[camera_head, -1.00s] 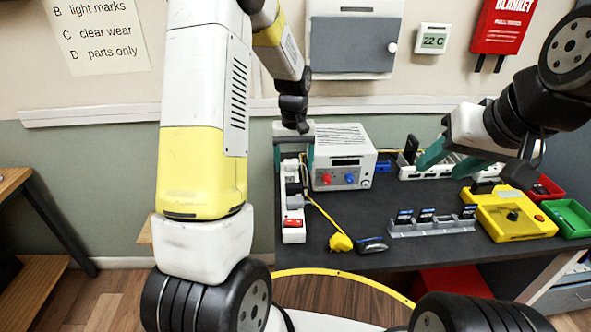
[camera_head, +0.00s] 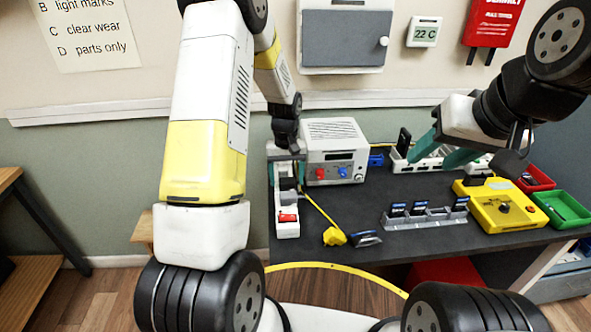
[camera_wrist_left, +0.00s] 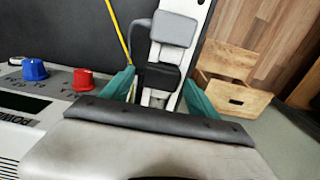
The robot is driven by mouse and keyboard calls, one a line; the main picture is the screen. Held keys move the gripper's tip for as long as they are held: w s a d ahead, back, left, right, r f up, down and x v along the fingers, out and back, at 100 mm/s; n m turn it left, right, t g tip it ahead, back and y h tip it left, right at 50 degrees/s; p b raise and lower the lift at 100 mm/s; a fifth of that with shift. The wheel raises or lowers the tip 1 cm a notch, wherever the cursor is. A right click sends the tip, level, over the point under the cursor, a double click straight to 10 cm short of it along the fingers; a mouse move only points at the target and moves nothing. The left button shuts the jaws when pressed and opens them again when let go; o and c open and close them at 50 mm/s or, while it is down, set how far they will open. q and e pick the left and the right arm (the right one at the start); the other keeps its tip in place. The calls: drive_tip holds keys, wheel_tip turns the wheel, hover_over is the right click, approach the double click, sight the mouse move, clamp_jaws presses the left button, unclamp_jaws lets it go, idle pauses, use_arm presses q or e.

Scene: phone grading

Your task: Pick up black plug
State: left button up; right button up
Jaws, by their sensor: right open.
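The black plug (camera_wrist_left: 158,77) sits in a white power strip (camera_head: 288,230), seen in the left wrist view between the teal fingers of my left gripper (camera_wrist_left: 158,92). The fingers are apart, one on each side of the plug, with gaps visible. In the head view my left gripper (camera_head: 286,172) is low over the far end of the strip and mostly hides the black plug. A grey plug (camera_wrist_left: 174,29) sits in the strip beside the black one. My right gripper (camera_head: 444,150) is open by the white rack at the back right.
A grey power supply (camera_head: 335,138) stands close right of the strip. A yellow plug (camera_head: 334,236) and a dark object (camera_head: 364,239) lie on the table. A grey card rack (camera_head: 428,218), a yellow device (camera_head: 503,211), and red (camera_head: 536,179) and green (camera_head: 562,210) trays are farther right.

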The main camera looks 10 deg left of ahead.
sight(287, 179)
use_arm(q)
clamp_jaws()
drive_tip(key=shift+r, duration=0.1)
wheel_tip(287, 179, up, 10)
idle(0.5)
